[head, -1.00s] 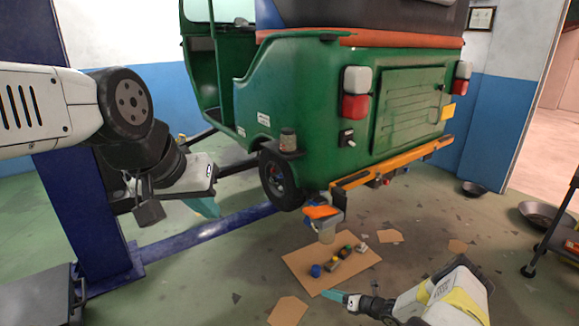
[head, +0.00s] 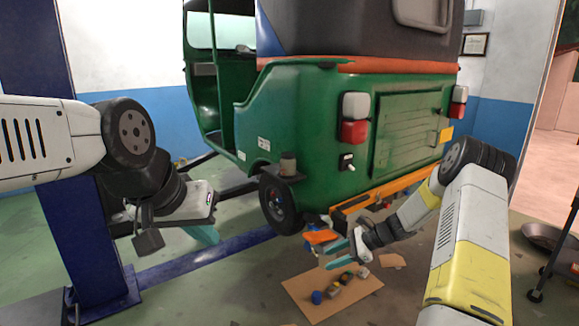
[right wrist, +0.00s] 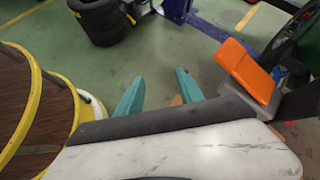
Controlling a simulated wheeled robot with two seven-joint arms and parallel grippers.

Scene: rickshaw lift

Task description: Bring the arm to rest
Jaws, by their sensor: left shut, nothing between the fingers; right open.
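My left gripper (head: 206,235) hangs at the left, in front of the blue lift post, with its teal fingers together and nothing between them. My right arm reaches up from the lower right, and my right gripper (head: 334,256) is raised near the rear corner of the green rickshaw (head: 285,115). In the right wrist view its two teal fingers (right wrist: 160,93) stand apart with nothing held between them. An orange-topped block (head: 320,237) sits close beyond the fingers in the head view. It shows right of the fingers in the right wrist view (right wrist: 245,72).
A cardboard sheet (head: 304,287) with several small items lies on the floor below my right gripper. The blue lift post (head: 90,235) stands at left. A dark pan (head: 540,236) lies at far right. In the right wrist view, stacked tyres (right wrist: 103,20) stand beyond.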

